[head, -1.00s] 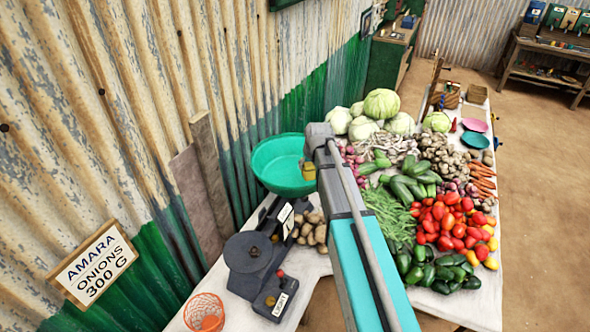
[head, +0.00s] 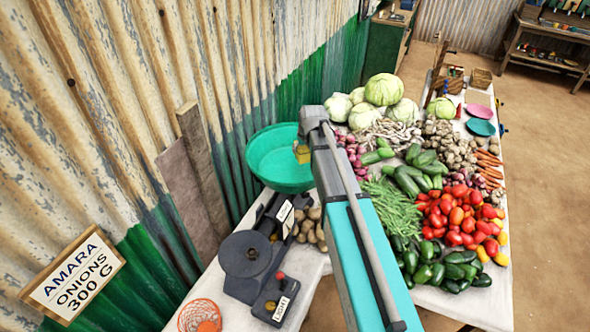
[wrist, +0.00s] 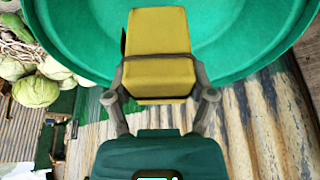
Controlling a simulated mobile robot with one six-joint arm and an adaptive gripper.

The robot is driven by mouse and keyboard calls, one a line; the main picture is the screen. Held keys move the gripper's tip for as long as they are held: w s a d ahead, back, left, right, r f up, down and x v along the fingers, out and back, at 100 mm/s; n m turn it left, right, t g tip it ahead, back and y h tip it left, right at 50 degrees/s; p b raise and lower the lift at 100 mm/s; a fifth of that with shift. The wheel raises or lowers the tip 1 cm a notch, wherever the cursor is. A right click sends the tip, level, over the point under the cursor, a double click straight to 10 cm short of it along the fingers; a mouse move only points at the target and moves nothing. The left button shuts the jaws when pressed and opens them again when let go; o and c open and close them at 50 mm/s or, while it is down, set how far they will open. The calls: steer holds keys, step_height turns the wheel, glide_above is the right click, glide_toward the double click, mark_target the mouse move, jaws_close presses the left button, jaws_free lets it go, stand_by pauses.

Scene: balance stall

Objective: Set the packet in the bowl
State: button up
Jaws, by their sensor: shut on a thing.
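The packet (wrist: 157,50) is a small yellow block with a dark band. My gripper (wrist: 158,80) is shut on it, one finger on each side, in the wrist view. In the head view the packet (head: 301,153) shows just left of my arm's end, which hides most of the gripper. The green bowl (head: 262,168) sits on the dark scale at the back of the table. In the wrist view the bowl (wrist: 75,40) lies behind the packet. The packet appears at the bowl's right rim in the head view; its height above the bowl I cannot tell.
The dark balance scale (head: 246,254) stands on the white table by the corrugated wall. An orange basket (head: 199,316) is at the front left. Cabbages (head: 382,90), tomatoes (head: 462,218) and other vegetables crowd the right side. A sign (head: 72,274) is on the left.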

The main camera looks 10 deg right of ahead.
steer(key=shift+b+x, duration=0.65)
steer(key=shift+x, duration=0.5)
steer(key=shift+w+d, duration=0.1)
steer(key=shift+w, duration=0.05)
steer(key=shift+f+b, duration=0.45)
steer(key=shift+b, duration=0.05)
steer(key=b, duration=0.5)
glide_toward(300, 176)
steer(key=shift+w, duration=0.95)
steer(key=shift+f+b, duration=1.8)
steer(key=shift+b, duration=0.2)
steer(key=shift+f, duration=0.1)
